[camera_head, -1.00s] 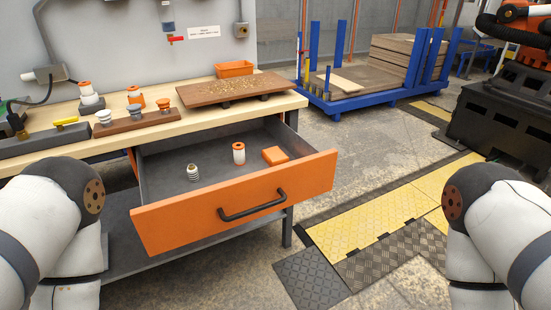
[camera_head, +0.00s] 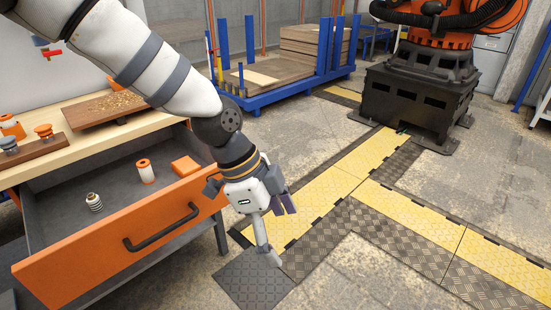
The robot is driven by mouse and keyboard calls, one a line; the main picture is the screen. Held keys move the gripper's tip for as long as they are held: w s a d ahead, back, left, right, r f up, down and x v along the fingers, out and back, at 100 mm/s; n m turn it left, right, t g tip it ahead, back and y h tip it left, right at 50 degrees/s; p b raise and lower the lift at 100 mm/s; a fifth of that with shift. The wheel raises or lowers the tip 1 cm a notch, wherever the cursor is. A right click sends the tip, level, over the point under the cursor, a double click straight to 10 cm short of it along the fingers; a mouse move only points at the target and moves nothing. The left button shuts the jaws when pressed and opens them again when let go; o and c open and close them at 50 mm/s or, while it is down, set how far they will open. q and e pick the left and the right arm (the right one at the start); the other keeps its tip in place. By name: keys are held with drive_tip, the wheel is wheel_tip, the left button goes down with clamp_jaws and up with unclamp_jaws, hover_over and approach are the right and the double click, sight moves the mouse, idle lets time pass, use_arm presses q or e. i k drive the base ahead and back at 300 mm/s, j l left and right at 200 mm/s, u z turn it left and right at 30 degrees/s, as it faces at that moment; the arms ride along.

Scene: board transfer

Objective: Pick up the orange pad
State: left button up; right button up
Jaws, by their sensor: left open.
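The orange pad (camera_head: 185,166) lies flat inside the open drawer (camera_head: 118,235), toward its right end. My left gripper (camera_head: 272,228) hangs outside the drawer, to the right of its orange front and apart from the pad. It points down over the floor, and its jaws are open and empty. My left arm crosses above the workbench from the upper left. My right gripper is not in view.
An orange-and-white cylinder (camera_head: 145,171) and a ribbed metal part (camera_head: 94,202) stand in the drawer left of the pad. The drawer's black handle (camera_head: 162,228) sticks out in front. A blue rack (camera_head: 290,92) stands behind.

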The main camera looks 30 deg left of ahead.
sight(185, 166)
drive_tip(key=i+z, duration=0.1)
drive_tip(key=z, duration=0.8)
drive_tip(key=i+j+z, duration=0.1)
drive_tip(key=z, duration=0.35)
drive_tip(key=j+z, duration=0.1)
drive_tip(key=z, duration=0.3)
drive_tip(key=i+j+z, duration=0.1)
drive_tip(key=z, duration=0.35)
drive_tip(key=j+u, duration=0.25)
drive_tip(key=j, duration=0.15)
drive_tip(key=i+j+u, duration=0.2)
drive_tip(key=j, duration=0.15)
drive_tip(key=i+j+u, duration=0.1)
drive_tip(key=j+u, duration=0.15)
drive_tip(key=j, duration=0.15)
drive_tip(key=j+u, duration=0.1)
drive_tip(key=u, duration=0.35)
drive_tip(key=j+u, duration=0.1)
drive_tip(key=u, duration=0.4)
drive_tip(key=j+u, duration=0.15)
drive_tip(key=u, duration=0.8)
drive_tip(key=i+j+u, duration=0.1)
drive_tip(key=u, duration=0.35)
drive_tip(key=i+u, duration=0.1)
drive_tip(key=u, duration=0.4)
drive_tip(key=j+u, duration=0.1)
drive_tip(key=u, duration=0.35)
drive_tip(key=i+l, duration=0.05)
